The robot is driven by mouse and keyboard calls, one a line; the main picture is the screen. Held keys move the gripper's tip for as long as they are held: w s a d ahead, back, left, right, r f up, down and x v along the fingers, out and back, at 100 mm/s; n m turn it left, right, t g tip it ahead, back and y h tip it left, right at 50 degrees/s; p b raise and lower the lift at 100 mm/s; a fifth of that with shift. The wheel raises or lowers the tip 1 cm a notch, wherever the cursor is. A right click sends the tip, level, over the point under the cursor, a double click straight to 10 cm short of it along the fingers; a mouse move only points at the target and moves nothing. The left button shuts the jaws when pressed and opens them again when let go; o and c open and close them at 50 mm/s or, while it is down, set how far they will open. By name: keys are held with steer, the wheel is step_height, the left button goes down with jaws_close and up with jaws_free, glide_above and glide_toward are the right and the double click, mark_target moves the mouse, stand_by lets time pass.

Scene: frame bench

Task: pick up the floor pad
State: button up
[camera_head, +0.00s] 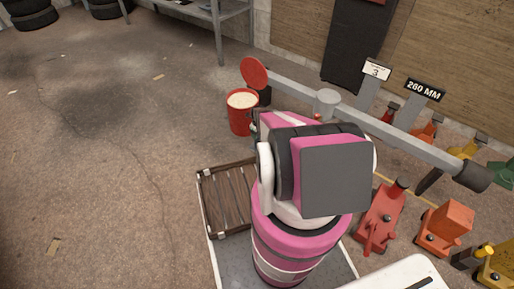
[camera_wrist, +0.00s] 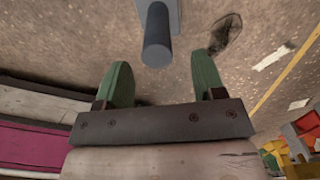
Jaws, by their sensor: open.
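I cannot pick out the floor pad for certain in either view. In the wrist view, my gripper (camera_wrist: 160,85) is open, its two green fingers spread with bare floor between them. A dark grey cylinder (camera_wrist: 157,40) on a blue-grey bar stands beyond the fingertips, around the middle of the gap and apart from both fingers. A dark patch (camera_wrist: 226,34) lies on the floor beyond the right finger. In the head view, my pink arm and its grey end hide the gripper and the floor under it.
A long grey beam (camera_head: 400,137) with a red disc (camera_head: 254,72) crosses the right. A red bucket (camera_head: 240,115) stands behind a wooden slatted crate (camera_head: 227,200). Red (camera_head: 380,218) and orange (camera_head: 445,225) tools stand at right.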

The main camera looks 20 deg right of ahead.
steer(key=f, duration=0.5)
steer(key=shift+w+a, duration=0.1)
steer(key=shift+a, duration=0.1)
jaws_close()
steer(key=shift+r, duration=0.1)
steer(key=shift+r, duration=0.1)
steer(key=shift+r, duration=0.55)
steer(key=r, duration=0.1)
steer(key=a+r, duration=0.1)
steer(key=r, duration=0.1)
steer(key=shift+r, duration=0.25)
steer(key=w+a+r, duration=0.2)
steer(key=a+r, duration=0.4)
steer(key=a, duration=0.4)
steer(key=shift+a, duration=0.25)
steer(key=shift+r, duration=0.1)
